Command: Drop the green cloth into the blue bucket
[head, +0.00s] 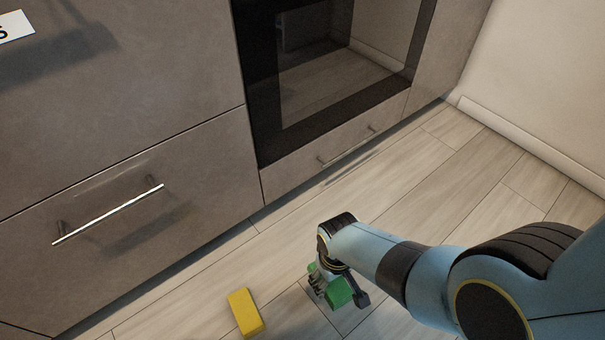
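My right arm comes in from the right, and its gripper (339,296) points down low over the floor. A green thing (339,292), which looks like the green cloth, shows between its fingers. A smaller green patch shows at the gripper's left side. I cannot tell whether the fingers are closed on the green thing or only around it, nor whether it touches the floor. The blue bucket is not in view. My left gripper is not in view.
A yellow block (245,312) lies on the wood floor (420,190), left of my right gripper. Grey cabinets with a drawer handle (108,216) and a dark oven door (340,70) stand behind. A white wall (550,80) is at the right. Floor between gripper and oven is clear.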

